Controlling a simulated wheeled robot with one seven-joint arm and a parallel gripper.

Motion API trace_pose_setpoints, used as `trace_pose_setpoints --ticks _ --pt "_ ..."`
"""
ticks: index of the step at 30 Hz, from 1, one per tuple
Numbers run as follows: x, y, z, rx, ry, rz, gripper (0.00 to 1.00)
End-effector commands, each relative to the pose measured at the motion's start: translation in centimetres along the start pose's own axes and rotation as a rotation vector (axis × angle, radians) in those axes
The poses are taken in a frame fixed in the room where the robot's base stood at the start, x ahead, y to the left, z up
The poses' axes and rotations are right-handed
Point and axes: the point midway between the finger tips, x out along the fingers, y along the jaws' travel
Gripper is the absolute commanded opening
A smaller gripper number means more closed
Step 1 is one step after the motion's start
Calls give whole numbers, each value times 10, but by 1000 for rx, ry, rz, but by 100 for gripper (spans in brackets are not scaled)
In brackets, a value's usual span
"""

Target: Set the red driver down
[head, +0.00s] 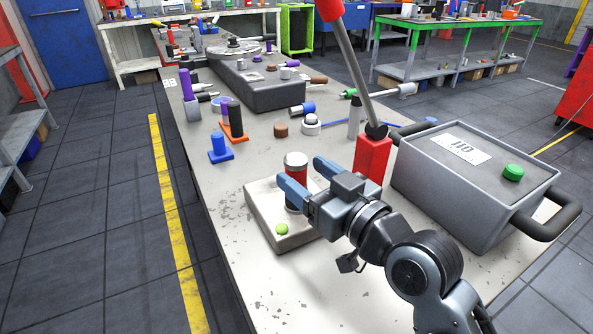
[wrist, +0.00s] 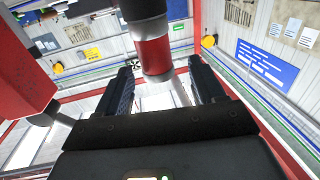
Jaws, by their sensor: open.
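The red driver (head: 295,161) is a short cylinder with a red band and a grey cap. It stands upright on a pale grey block (head: 262,216) on the bench. My gripper (head: 301,171) is open, with one blue finger on each side of the driver. In the wrist view the driver (wrist: 154,55) shows between the two dark fingers (wrist: 158,88), with space visible beside it. The driver's lower end is partly hidden by the near finger in the head view.
A green button (head: 281,229) sits on the block's near corner. A red post (head: 372,160) with a tilted grey rod stands close right of my gripper. The front left bench top (head: 250,280) is clear.

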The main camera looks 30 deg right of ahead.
Motion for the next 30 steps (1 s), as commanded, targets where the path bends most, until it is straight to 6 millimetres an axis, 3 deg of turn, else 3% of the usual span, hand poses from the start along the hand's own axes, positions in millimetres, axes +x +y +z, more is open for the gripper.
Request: trace_pose_setpoints --ticks 6,16,30 --pt "31 4 -3 1 0 -1 68" --pt "37 4 -1 0 0 -1 68" --pt "37 4 -1 0 0 -1 24"
